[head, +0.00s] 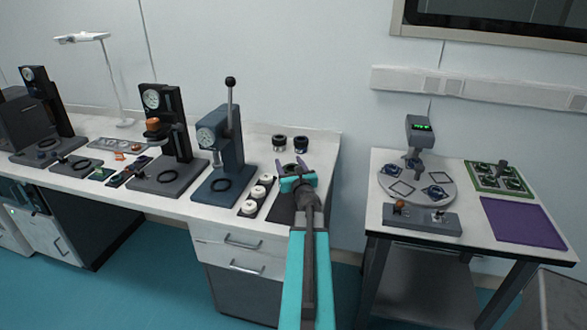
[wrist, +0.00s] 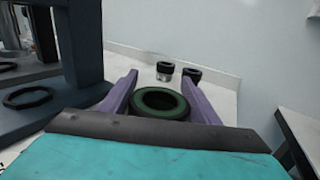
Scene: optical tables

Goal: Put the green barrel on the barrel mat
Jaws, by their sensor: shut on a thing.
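The green barrel (wrist: 160,104), a dark green ring shape from above, sits between the two purple fingers of my gripper (wrist: 161,96) in the wrist view. The gripper is shut on it. In the head view my gripper (head: 291,167) is over the right end of the long bench, and the barrel is mostly hidden there by the gripper. A dark flat mat (head: 283,208) lies just below and left of the gripper, partly covered by my arm. It may be the barrel mat. I cannot tell the barrel's height above the bench.
Two black barrels (head: 279,142) stand at the back of the bench. A dark tray with white caps (head: 250,208) lies left of the mat. A blue press (head: 217,150) stands further left. A separate table at right holds a purple mat (head: 522,222) and a round turntable (head: 415,170).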

